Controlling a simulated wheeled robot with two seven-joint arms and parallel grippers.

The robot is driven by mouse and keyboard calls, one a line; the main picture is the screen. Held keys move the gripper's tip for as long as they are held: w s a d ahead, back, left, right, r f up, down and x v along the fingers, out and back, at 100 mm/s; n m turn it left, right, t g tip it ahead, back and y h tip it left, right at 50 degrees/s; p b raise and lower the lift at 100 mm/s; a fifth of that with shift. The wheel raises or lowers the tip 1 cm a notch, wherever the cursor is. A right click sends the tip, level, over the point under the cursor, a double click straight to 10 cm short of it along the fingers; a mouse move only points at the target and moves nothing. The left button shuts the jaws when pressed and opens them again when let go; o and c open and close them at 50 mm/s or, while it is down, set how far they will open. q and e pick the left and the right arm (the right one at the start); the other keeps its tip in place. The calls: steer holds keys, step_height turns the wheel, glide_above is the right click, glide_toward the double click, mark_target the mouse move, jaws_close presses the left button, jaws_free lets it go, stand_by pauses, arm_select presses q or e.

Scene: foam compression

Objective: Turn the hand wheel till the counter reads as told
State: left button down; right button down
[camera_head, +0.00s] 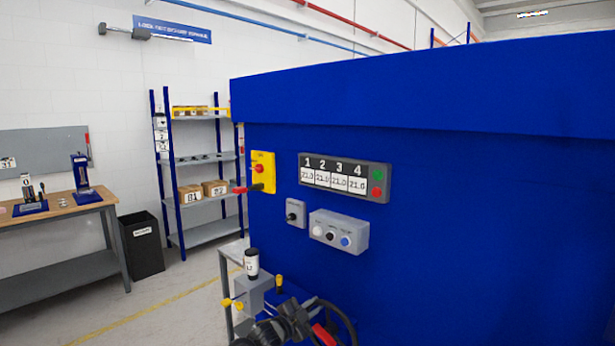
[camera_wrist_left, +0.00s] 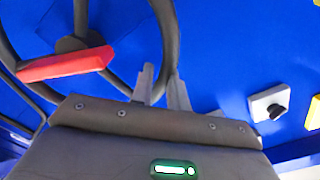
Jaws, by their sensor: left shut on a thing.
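The hand wheel (camera_wrist_left: 168,40) shows in the left wrist view as a dark round rim with spokes against a blue panel. A red handle (camera_wrist_left: 65,64) sits on it at the left. My left gripper (camera_wrist_left: 160,82) is shut on the wheel's rim, with one finger on each side. In the head view my left gripper (camera_head: 290,322) is at the bottom middle and covers much of the wheel (camera_head: 345,318). The display panel (camera_head: 345,177) on the blue machine has windows numbered 1 to 4, each seeming to read 21.0. My right gripper is out of view.
A grey switch box (camera_head: 339,232) and a yellow plate with a red knob (camera_head: 262,172) are on the blue machine. A grey block with yellow knobs (camera_head: 256,293) stands close left of my gripper. A shelf (camera_head: 205,195), black bin (camera_head: 141,246) and workbench (camera_head: 60,212) are farther left.

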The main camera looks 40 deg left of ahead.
arm_select(q)
steer(key=shift+a+r, duration=0.55)
steer(key=shift+r, duration=0.1)
steer(key=shift+a+f+n, duration=0.4)
steer(key=shift+n, duration=0.45)
steer(key=shift+a+f+n, duration=0.4)
steer(key=shift+n, duration=0.45)
steer(key=c, duration=1.2)
jaws_free()
steer(key=shift+a+f, duration=0.1)
steer(key=shift+f, duration=0.05)
steer(key=shift+c, duration=0.2)
steer(key=o, duration=0.8)
steer(key=shift+d+f, duration=0.2)
steer(key=shift+d, duration=0.1)
steer(key=shift+o, duration=0.2)
steer(key=shift+f, duration=0.1)
steer(key=shift+s, duration=0.15)
